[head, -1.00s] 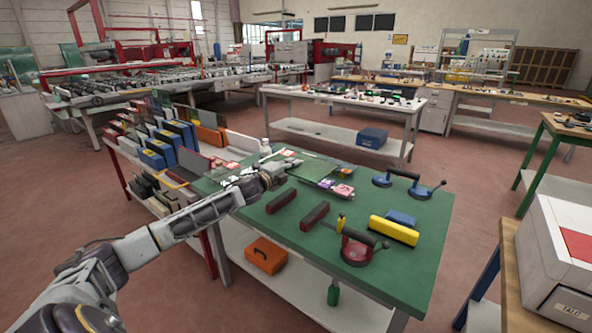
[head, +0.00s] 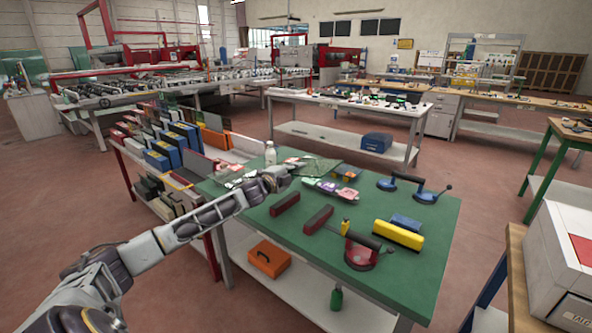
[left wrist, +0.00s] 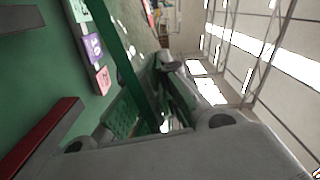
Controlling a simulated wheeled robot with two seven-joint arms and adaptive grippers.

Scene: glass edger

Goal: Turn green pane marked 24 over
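The green glass pane (head: 318,166) shows in the head view as a thin, see-through sheet at the far left part of the green table, tilted up off the tabletop. In the left wrist view the pane (left wrist: 128,62) shows nearly edge-on as a dark green strip running between my fingers. My left gripper (head: 281,177) is at the pane's near left edge and appears shut on it; the wrist view shows the fingers (left wrist: 160,112) on both sides of the strip. The mark 24 cannot be read. My right gripper is out of view.
Pink and purple cards (head: 330,189) lie beside the pane. Two dark red bars (head: 318,219), a red suction cup (head: 360,255), a yellow block (head: 398,235) and a blue double suction lifter (head: 414,190) stand on the green table (head: 440,225). A white bottle (head: 270,154) stands behind.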

